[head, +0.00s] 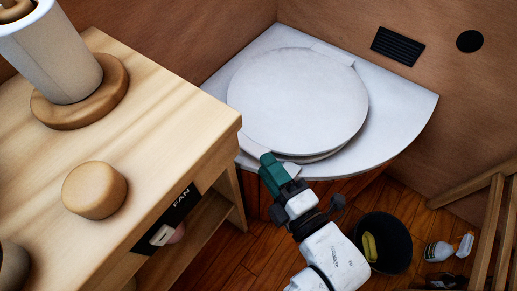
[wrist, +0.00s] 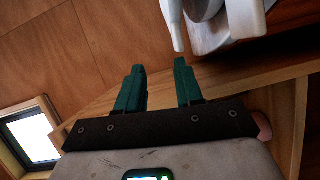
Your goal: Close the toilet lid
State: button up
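The white round toilet lid (head: 298,100) lies over the seat in the head view, flat or nearly flat. A rim of the seat (head: 318,157) shows under its front edge. I cannot tell whether a small gap is left between them. My gripper (head: 268,163) is at the front left edge of the lid, with its teal fingers close to it; contact is unclear. In the wrist view my gripper (wrist: 160,66) has its two fingers apart with nothing between them. White toilet parts (wrist: 205,20) show just beyond the right finger.
A wooden counter (head: 150,80) stands on the left, with a cup on a wooden base (head: 62,65) and a round wooden knob (head: 94,190). A dark bin (head: 385,243) and small bottles (head: 440,251) are on the floor at the right. Wooden slats (head: 490,225) stand at far right.

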jog(key=shift+v, duration=1.6)
jog(key=shift+f, duration=0.1)
